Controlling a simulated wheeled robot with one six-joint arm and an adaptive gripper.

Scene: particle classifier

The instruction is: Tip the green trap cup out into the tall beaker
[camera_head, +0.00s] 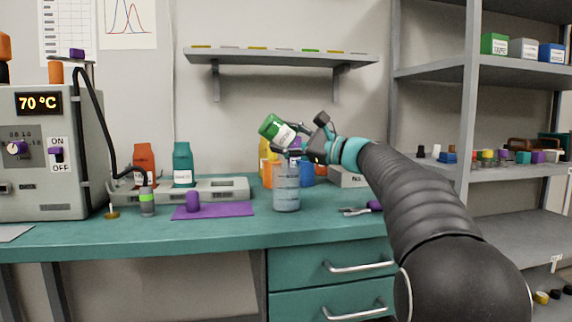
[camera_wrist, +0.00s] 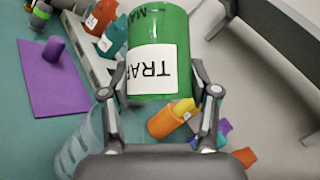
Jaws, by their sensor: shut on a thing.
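The green trap cup (camera_head: 273,128) has a white label, which reads "TRAP" upside down in the wrist view (camera_wrist: 156,40). My gripper (camera_head: 293,139) is shut on it and holds it in the air, tilted, with one end toward the upper left in the head view. The two fingers (camera_wrist: 161,92) press on either side of it in the wrist view. The tall beaker (camera_head: 286,188) is clear and stands upright on the bench, just below the cup. In the wrist view the beaker (camera_wrist: 82,145) shows partly, behind my gripper. The cup's contents are hidden.
A purple mat (camera_head: 236,209) with a purple cylinder (camera_head: 193,201) lies left of the beaker. Orange and teal bottles stand on a grey tray (camera_head: 235,188) behind. Yellow, orange and blue containers are close behind the beaker. A tool (camera_head: 357,211) lies to its right.

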